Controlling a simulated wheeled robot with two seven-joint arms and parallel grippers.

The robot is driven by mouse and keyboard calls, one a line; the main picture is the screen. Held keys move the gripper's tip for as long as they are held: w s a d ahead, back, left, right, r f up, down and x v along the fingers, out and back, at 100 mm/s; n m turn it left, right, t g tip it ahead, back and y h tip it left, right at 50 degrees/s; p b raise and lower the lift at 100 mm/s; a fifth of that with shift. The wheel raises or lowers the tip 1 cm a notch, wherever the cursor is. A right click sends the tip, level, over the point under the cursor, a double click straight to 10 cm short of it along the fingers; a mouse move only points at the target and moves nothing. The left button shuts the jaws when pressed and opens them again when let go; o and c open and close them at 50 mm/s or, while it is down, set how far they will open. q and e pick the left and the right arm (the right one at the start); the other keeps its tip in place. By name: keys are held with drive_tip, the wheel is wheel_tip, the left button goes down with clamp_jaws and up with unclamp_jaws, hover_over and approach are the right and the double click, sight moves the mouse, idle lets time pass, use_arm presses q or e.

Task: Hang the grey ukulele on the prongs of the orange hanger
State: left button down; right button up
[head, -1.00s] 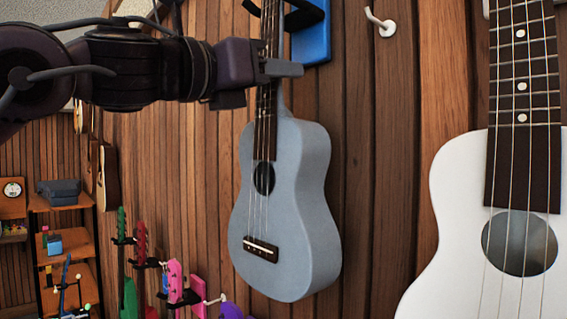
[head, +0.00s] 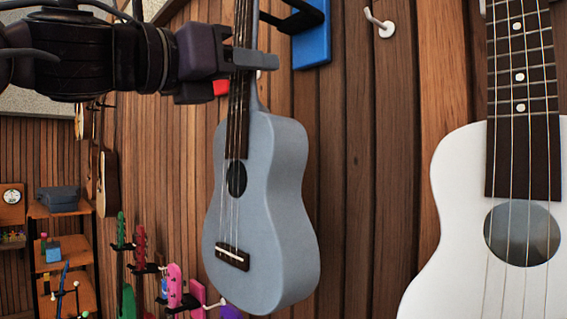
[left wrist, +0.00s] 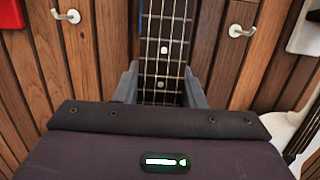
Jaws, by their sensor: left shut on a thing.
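The grey ukulele (head: 285,205) hangs upright in the head view, its body low and its soundboard facing left and towards me. My left gripper (head: 252,60) is shut around its neck, above the body. In the left wrist view the fingers (left wrist: 160,88) sit on either side of the fretted neck (left wrist: 166,40). The ukulele's headstock is out of view above. I cannot pick out an orange hanger for certain; a small red piece (head: 221,88) shows just below the gripper. My right gripper is not in view.
A blue hanger (head: 312,48) with dark prongs is on the wooden wall right of the neck, with a white hook (head: 380,22) beside it. A white ukulele (head: 455,220) fills the right side. Colourful small ukuleles (head: 140,245) and shelves (head: 60,211) stand at lower left.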

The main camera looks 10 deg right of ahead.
use_arm(q)
drive_tip(key=b+v, duration=0.1)
drive_tip(key=v, duration=0.5)
drive_tip(key=shift+r, duration=0.45)
idle(0.5)
idle(1.1)
